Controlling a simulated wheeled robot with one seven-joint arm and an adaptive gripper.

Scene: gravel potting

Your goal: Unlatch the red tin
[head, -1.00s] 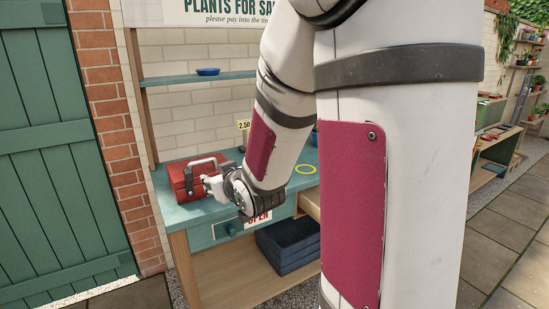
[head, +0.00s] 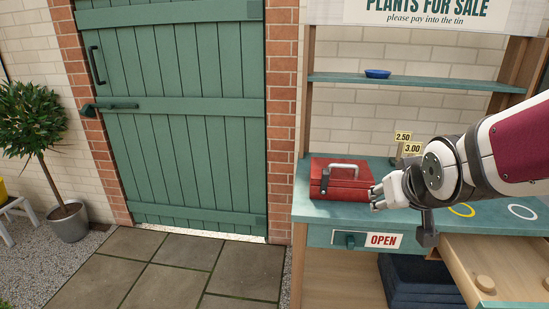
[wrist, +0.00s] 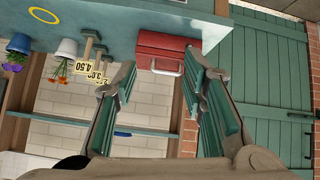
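The red tin (head: 333,191) sits on the teal counter (head: 318,211) in the head view, its lid down. A pale carrying handle (head: 343,164) stands on it, and a dark grey latch-like piece (head: 325,181) shows at its front left; I cannot tell if that piece is fastened. My gripper (head: 377,196) is at the tin's front right corner, and contact is unclear. In the wrist view the tin (wrist: 168,45) lies beyond and between the two spread fingers of my gripper (wrist: 162,66), with nothing gripped. The latch is not clear there.
Price tags (head: 412,148) stand behind my gripper. A yellow ring (head: 462,210) and a white ring (head: 522,212) mark the counter. An open wooden drawer (head: 485,262) juts out at front right. A blue bowl (head: 377,73) sits on the shelf above. Paving left of the counter is clear.

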